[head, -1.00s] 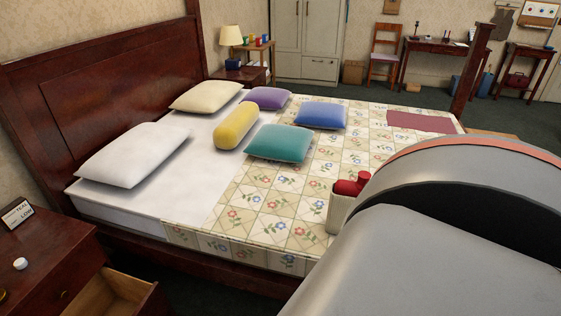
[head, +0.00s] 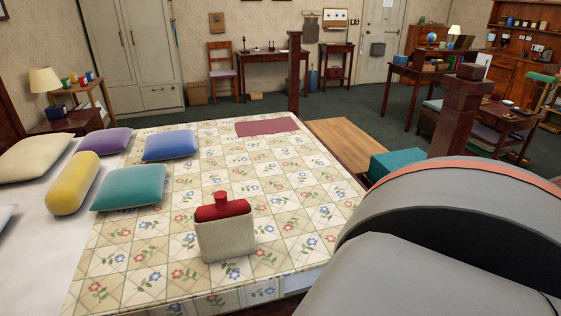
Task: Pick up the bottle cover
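A cream ribbed bottle cover (head: 226,240) stands upright on the near part of the bed's patterned quilt. A red bottle (head: 222,207) sits inside it, with its shoulders and neck showing above the cover's top edge. The lower part of the bottle is hidden by the cover. Neither of my grippers is in the head view. A large grey part of my own body fills the lower right, to the right of the cover and apart from it in the picture.
Teal (head: 130,187), blue (head: 169,145), purple (head: 104,141) and yellow (head: 73,183) cushions lie left of and behind the cover. A dark red mat (head: 266,126) lies at the quilt's far end. A wooden bench (head: 344,143) and bedposts (head: 459,116) stand beyond the bed's right side.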

